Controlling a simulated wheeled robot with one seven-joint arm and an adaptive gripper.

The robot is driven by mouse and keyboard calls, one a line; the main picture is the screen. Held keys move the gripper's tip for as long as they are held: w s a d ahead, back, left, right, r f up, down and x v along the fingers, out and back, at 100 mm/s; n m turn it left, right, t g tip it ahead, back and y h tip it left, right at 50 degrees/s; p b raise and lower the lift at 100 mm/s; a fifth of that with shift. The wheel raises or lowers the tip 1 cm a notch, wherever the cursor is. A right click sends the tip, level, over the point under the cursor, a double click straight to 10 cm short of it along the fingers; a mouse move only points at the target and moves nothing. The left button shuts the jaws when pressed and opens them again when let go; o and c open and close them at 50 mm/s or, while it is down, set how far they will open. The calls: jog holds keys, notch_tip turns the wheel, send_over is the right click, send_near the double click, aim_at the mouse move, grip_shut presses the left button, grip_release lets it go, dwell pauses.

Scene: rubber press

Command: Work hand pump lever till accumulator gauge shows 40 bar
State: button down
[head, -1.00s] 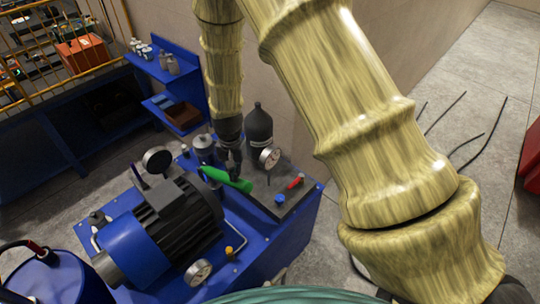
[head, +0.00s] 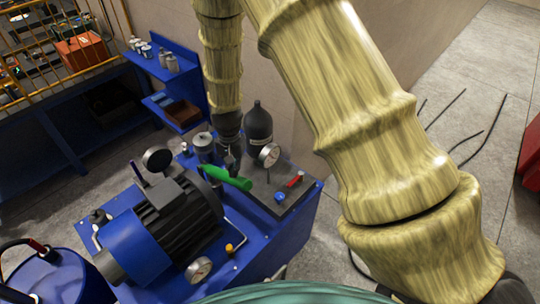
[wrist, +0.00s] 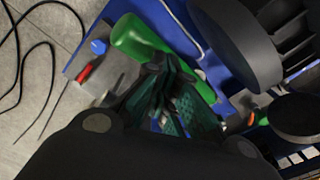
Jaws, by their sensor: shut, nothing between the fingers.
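The green hand pump lever (head: 224,177) lies at a slant over the blue power unit in the head view, and its thick grip end shows in the wrist view (wrist: 140,42). My gripper (head: 232,168) points down at the lever's middle. In the wrist view its fingers (wrist: 168,72) are shut beside or against the lever; contact is unclear. Part of the lever is hidden behind the fingers. The black accumulator bottle (head: 258,124) stands just right of my gripper. A round white gauge (head: 269,155) is in front of it; its reading is too small to tell.
A blue-black motor (head: 165,222) fills the unit's left side. Other gauges stand at the motor's front (head: 198,270) and back (head: 157,160). A red handle (head: 294,181) and a blue knob (head: 280,196) sit on the dark plate at right. A blue shelf (head: 170,70) is behind.

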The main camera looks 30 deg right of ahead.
notch_tip(320, 180, up, 7)
jog(key=shift+p, duration=0.35)
dwell(0.7)
jog(key=shift+a, duration=0.1)
dwell(0.4)
